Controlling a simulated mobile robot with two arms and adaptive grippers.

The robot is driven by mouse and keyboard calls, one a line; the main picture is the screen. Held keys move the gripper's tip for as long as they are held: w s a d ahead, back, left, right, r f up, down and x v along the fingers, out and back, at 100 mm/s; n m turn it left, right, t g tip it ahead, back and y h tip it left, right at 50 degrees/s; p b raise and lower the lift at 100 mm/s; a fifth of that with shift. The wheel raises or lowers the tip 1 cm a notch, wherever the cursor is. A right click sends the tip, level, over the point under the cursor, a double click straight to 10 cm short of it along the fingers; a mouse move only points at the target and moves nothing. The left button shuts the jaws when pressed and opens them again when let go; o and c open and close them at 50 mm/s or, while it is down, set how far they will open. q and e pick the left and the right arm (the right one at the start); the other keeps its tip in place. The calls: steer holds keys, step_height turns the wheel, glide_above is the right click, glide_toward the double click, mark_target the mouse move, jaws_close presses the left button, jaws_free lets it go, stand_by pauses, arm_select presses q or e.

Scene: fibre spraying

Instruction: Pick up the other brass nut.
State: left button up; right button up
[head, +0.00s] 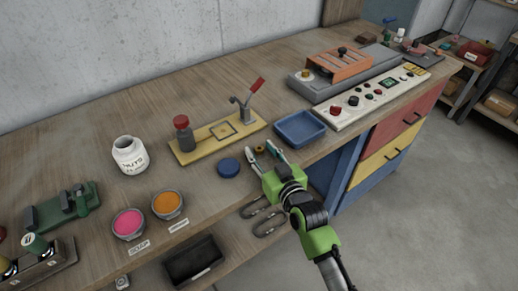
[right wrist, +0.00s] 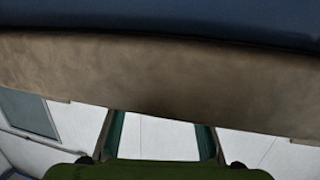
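A small brass nut (head: 260,149) lies on the wooden bench, just right of the blue lid (head: 229,167). My right gripper (head: 262,151) is low at the front of the bench, its fingers apart on either side of the nut. I cannot tell whether either finger touches it. In the right wrist view both fingers (right wrist: 160,135) are apart, and no nut shows there. A white jar marked NUTS (head: 130,156) stands open at the left. A brass-coloured round piece (head: 306,74) sits on the grey machine. My left gripper is not in view.
A blue tray (head: 300,129) is close to the right of my right gripper. A yellow-based fixture (head: 218,137) with a red-handled lever stands behind it. Pink (head: 128,223) and orange (head: 167,205) bowls are at the front left. A control panel (head: 370,98) is farther right.

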steer(key=shift+c, duration=0.5)
jaws_close()
steer(key=shift+r, duration=0.1)
